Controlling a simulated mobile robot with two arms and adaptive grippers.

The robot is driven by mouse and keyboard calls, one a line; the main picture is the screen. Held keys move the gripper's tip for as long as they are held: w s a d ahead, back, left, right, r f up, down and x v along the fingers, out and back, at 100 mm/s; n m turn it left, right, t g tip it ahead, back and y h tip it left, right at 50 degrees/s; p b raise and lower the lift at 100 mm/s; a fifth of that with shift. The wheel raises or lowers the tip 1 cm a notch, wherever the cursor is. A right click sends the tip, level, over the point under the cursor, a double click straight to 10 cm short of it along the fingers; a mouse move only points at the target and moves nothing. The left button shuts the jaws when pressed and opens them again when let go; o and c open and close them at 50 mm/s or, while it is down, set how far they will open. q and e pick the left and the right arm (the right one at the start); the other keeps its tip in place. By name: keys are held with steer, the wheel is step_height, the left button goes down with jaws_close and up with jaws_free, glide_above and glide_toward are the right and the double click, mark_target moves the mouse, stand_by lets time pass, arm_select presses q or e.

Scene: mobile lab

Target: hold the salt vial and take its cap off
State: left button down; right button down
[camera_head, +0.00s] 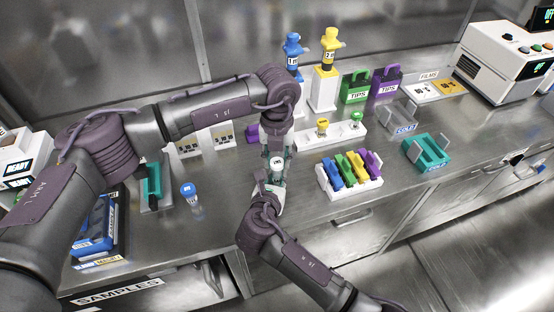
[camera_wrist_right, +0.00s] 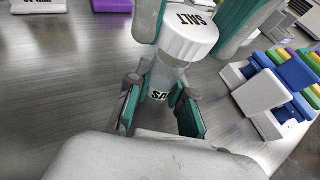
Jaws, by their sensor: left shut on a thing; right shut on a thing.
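The salt vial (camera_wrist_right: 161,82) is a clear container with a white cap (camera_wrist_right: 189,36) marked SALT. In the head view the cap (camera_head: 277,162) shows between the two grippers, over the bench. My right gripper (camera_wrist_right: 160,103) is shut on the vial's body from below, its green pads on either side. My left gripper (camera_head: 276,152) comes from above and is shut on the cap, and its teal fingers flank the cap in the right wrist view. The cap sits at the vial's top; I cannot tell whether a gap separates them. The right gripper (camera_head: 270,186) partly hides the vial in the head view.
A blue-capped vial (camera_head: 188,190) stands on the bench at left. A white rack (camera_head: 352,190) with coloured blocks is close to the right of the grippers. A white stand (camera_head: 330,137) with yellow and green knobs is behind. Bare bench lies between the blue-capped vial and the grippers.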

mark_target(277, 162)
arm_select(q)
steer(key=shift+r, duration=0.1)
steer(key=shift+r, duration=2)
arm_select(e)
steer(key=c, duration=1)
jaws_free()
steer(key=shift+o, duration=0.2)
